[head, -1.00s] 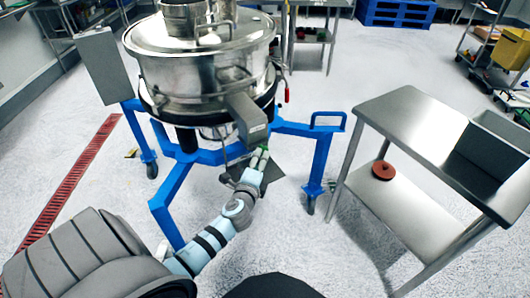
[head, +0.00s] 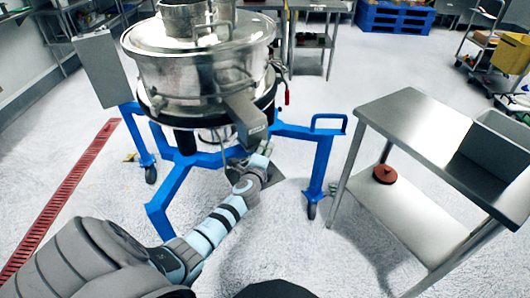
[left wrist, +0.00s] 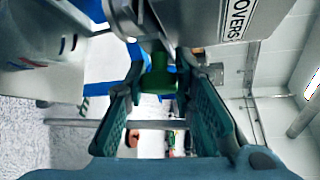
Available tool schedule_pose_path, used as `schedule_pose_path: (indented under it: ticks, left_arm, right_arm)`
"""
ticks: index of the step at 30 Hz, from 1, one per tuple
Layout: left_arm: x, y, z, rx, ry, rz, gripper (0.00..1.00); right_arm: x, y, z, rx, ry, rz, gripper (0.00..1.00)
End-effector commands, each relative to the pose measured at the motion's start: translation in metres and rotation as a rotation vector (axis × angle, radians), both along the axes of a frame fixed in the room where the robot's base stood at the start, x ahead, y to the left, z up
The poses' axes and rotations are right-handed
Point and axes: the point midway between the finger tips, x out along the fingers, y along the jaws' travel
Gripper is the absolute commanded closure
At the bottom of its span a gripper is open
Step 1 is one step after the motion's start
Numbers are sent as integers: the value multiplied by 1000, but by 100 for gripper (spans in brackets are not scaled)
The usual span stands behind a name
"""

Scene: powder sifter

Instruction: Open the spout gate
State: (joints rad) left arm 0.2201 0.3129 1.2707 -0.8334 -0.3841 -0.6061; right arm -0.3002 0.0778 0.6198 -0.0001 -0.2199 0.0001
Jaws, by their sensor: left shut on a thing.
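The steel sifter (head: 200,85) stands on a blue wheeled frame. Its square spout (head: 246,118) slopes down toward the front. My left gripper (head: 263,150) is just below the spout's lower end. In the left wrist view the spout's underside, with a label reading "OVERS" (left wrist: 238,18), fills the top. A green knob (left wrist: 158,76) hangs under it, between the fingertips of my left gripper (left wrist: 160,70), which is shut on it. The gate plate itself cannot be made out clearly. My right gripper is not in view.
A steel side table (head: 410,120) stands at the right, with a grey bin (head: 505,140) on top and a red-brown round object (head: 384,174) on its lower shelf. The blue frame's legs (head: 318,170) flank my left arm. A red floor drain (head: 60,210) runs at the left.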

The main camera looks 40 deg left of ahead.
Motion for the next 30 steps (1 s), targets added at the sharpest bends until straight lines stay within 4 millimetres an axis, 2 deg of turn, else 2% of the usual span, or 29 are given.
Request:
schedule_pose_path:
  ticks: [7,15,24,25,28,30]
  left_arm:
    - [-2,-4,-1,-2,2,-1,100]
    - [-16,-43,-1,-3,2,-1,100]
    - [-18,-45,-1,-3,2,2,100]
    - [-18,-45,-1,-3,2,2,74]
    - [-18,-45,-1,-2,1,2,58]
    - [-18,-45,-1,-1,1,2,56]
  right_arm:
    - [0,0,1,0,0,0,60]
    - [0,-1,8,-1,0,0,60]
    - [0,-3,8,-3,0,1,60]
    - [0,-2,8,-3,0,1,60]
    - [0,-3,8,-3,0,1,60]
    - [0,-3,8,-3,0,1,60]
